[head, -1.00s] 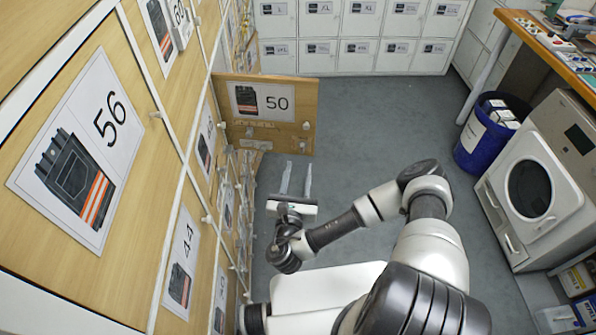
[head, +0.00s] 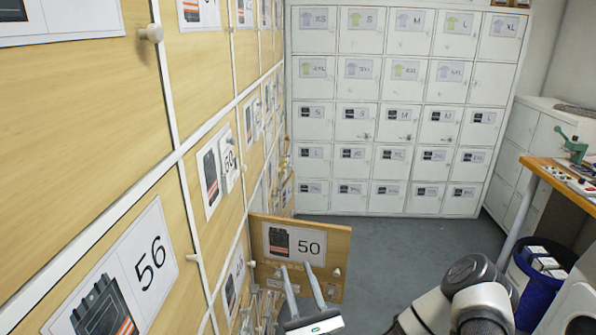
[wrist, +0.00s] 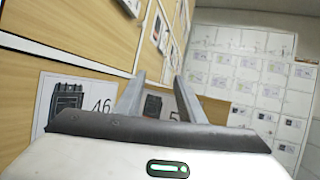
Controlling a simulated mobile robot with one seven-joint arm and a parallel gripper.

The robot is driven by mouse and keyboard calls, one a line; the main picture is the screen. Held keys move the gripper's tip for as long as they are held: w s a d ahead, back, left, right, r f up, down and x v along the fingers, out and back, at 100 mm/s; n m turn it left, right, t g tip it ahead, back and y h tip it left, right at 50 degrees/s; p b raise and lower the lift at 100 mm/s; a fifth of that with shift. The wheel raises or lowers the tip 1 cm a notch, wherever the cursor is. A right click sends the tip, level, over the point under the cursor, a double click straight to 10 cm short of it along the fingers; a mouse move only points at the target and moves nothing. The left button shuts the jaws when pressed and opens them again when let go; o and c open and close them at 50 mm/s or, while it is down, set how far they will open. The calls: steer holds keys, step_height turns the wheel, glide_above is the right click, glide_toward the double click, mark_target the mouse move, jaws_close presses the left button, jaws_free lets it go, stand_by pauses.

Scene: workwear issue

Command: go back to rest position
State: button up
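My gripper (head: 304,289) is low in the head view, in front of the open wooden door labelled 50 (head: 337,246). Its two long grey fingers point up and stand apart with nothing between them. In the wrist view my gripper (wrist: 158,85) is also empty, its fingers spread over the locker fronts. The door labelled 50 shows partly behind the fingers in the wrist view (wrist: 215,108).
Wooden lockers (head: 85,170) with number labels and knobs run along the left. White lockers (head: 405,130) stand at the back. A blue bin (head: 535,290) and a workbench (head: 565,180) are on the right. Grey floor (head: 390,245) lies clear between them.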

steer(key=s+a+r+n+g+y, duration=1.1)
steer(key=n+g+y, duration=0.4)
steer(key=n+g, duration=0.35)
steer(key=s+d+r+n+g+h, duration=0.1)
steer(key=s+d+n+g+h, duration=0.1)
steer(key=s+n+g+h, duration=0.85)
steer(key=s+d+n+t+h, duration=0.2)
steer(key=s+d+t+h, duration=0.35)
steer(key=d, duration=0.45)
steer(key=w+d+r+t+h, duration=0.2)
steer(key=d+r+t+h, duration=0.4)
steer(key=d, duration=0.6)
step_height(320, 180, up, 3)
steer(key=shift+d+f+t, duration=0.1)
steer(key=shift+d+t, duration=0.25)
steer(key=shift+t, duration=0.2)
